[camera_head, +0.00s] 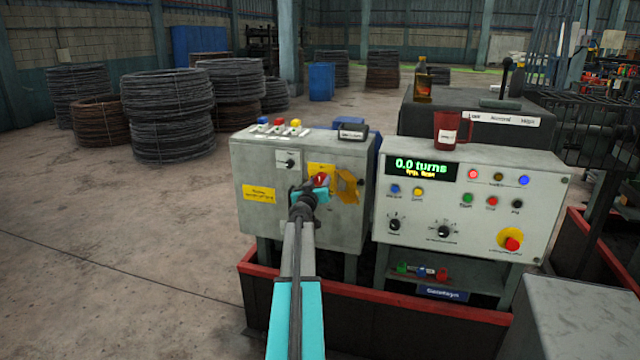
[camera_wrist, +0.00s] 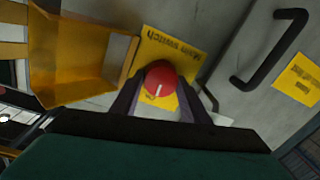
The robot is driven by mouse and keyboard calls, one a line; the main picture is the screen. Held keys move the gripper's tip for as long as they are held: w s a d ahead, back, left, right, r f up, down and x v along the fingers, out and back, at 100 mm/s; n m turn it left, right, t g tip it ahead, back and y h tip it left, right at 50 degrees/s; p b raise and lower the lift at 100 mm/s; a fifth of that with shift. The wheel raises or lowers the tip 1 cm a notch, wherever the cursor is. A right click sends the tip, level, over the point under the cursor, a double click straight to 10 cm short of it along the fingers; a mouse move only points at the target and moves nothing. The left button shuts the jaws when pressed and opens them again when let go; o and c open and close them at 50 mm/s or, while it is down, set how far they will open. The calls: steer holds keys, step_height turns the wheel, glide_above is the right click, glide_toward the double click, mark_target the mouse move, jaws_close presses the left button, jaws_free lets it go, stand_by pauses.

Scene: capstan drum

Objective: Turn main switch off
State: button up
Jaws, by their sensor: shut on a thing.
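The main switch is a round red knob (camera_wrist: 160,80) with a white line on its face, in front of a yellow plate (camera_wrist: 165,50) lettered "Main switch". In the head view the red knob (camera_head: 320,180) shows at the front of the left grey cabinet (camera_head: 350,228). My gripper (camera_wrist: 158,98) has its two dark fingers on either side of the knob and is shut on it. In the head view my gripper (camera_head: 308,192) reaches the cabinet and hides part of the plate. The white line points down and slightly left in the wrist view.
A yellow hinged guard (camera_wrist: 85,55) stands open beside the knob; it also shows in the head view (camera_head: 348,187). A black handle (camera_wrist: 268,50) sticks out from the cabinet front. The control panel (camera_head: 470,205) stands at right, reading "0.0 turns". A red mug (camera_head: 447,133) stands on it.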

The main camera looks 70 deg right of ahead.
steer(key=shift+a+f, duration=0.1)
steer(key=shift+w+n+b, duration=0.1)
steer(key=shift+n+b, duration=0.45)
steer(key=shift+n, duration=1.55)
steer(key=n, duration=0.4)
steer(key=shift+w, duration=0.1)
steer(key=n, duration=0.4)
steer(key=shift+g, duration=0.3)
steer(key=n, duration=0.4)
steer(key=shift+w+f+g+y, duration=0.1)
steer(key=shift+g+y, duration=0.2)
steer(key=o, duration=1.1)
steer(key=shift+c, duration=0.2)
steer(key=shift+a, duration=0.15)
